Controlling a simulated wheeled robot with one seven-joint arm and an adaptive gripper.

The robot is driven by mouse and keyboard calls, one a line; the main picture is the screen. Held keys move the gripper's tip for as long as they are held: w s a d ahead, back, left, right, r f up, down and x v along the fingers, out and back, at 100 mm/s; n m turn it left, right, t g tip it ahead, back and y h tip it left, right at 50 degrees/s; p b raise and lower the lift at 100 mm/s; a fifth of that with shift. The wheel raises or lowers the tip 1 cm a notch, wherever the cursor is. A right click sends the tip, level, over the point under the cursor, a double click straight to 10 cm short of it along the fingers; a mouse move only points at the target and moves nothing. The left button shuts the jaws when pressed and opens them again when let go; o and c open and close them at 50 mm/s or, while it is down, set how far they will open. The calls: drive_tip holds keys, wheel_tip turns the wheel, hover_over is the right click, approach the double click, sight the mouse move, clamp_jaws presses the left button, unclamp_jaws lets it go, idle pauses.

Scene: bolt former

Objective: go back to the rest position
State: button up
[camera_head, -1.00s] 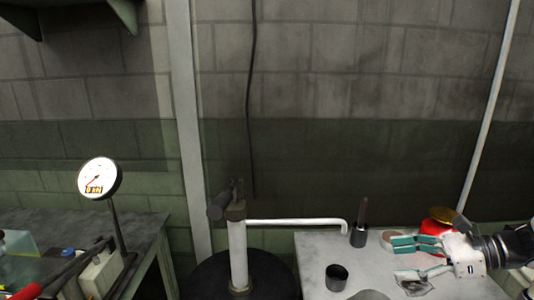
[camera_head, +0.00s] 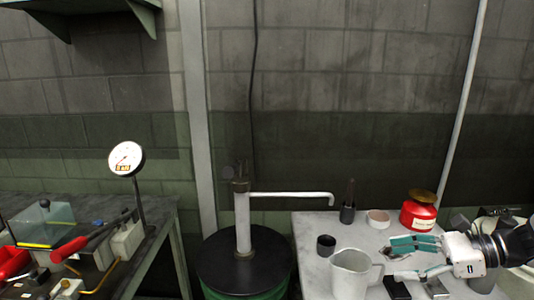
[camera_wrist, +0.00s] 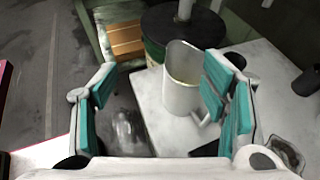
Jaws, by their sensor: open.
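My gripper (camera_head: 412,258) has teal pads and reaches in from the right over the grey table in the head view. It is open and empty. In the wrist view my gripper (camera_wrist: 158,100) shows its two fingers spread wide apart. A pale jug (camera_head: 350,274) stands upright on the table, left of the gripper. The jug (camera_wrist: 181,85) also shows beyond the fingers in the wrist view, close to the right finger in the picture; I cannot tell any contact.
A dark cup (camera_head: 326,246), a dark holder (camera_head: 347,214), a round dish (camera_head: 378,217) and a red can (camera_head: 418,214) stand on the table (camera_head: 310,232). A hand pump (camera_head: 242,225) tops a drum at centre. A gauge (camera_head: 126,158) rises from the left bench.

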drive_tip(key=s+a+r+n+g+h+b, duration=0.3)
drive_tip(key=s+a+n+g+h+b, duration=0.15)
drive_tip(key=s+a+n, duration=0.55)
drive_tip(key=s+f+n+h+b, duration=0.4)
drive_tip(key=s+n+h+b, duration=0.3)
drive_tip(key=s+n, duration=0.55)
wheel_tip(320, 180, up, 16)
drive_tip(key=t+p, duration=0.3)
drive_tip(key=p, duration=1.3)
drive_tip(key=shift+s+d+r+t+h+p, duration=0.15)
drive_tip(key=shift+s+d+t+h+p, duration=0.05)
drive_tip(key=shift+s+t+h+p, duration=0.2)
